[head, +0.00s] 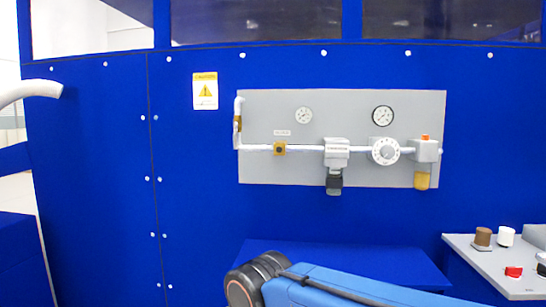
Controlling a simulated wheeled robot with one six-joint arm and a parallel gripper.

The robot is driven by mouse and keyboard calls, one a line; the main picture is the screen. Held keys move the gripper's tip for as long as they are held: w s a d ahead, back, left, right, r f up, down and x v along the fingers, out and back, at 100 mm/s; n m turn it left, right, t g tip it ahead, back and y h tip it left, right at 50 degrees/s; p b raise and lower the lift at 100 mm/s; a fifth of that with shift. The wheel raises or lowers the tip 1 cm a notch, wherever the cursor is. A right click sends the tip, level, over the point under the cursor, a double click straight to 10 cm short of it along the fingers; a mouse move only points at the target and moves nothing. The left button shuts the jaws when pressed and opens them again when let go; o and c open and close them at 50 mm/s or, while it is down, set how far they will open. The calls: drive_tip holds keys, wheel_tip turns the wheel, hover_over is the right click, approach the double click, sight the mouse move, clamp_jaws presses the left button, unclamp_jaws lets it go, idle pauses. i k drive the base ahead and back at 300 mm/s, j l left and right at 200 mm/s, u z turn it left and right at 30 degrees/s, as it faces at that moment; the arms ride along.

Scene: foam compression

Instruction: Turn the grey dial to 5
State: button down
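The grey dial (384,150) is a round knob with marks around its rim, on a grey panel (290,174) fixed to the blue wall. It sits in a line of white pipe, to the right of a grey block (336,153) with a black lower part. The marks on the dial are too small to read, so its setting cannot be told. Part of my arm shows at the bottom, below and in front of the panel. My gripper is not in view.
Two gauges (382,116) sit above the pipe. A blue ledge (330,255) juts out below. A grey console (490,262) with buttons stands at the lower right.

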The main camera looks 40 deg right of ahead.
sight(387, 152)
drive_tip(key=z, duration=1.6)
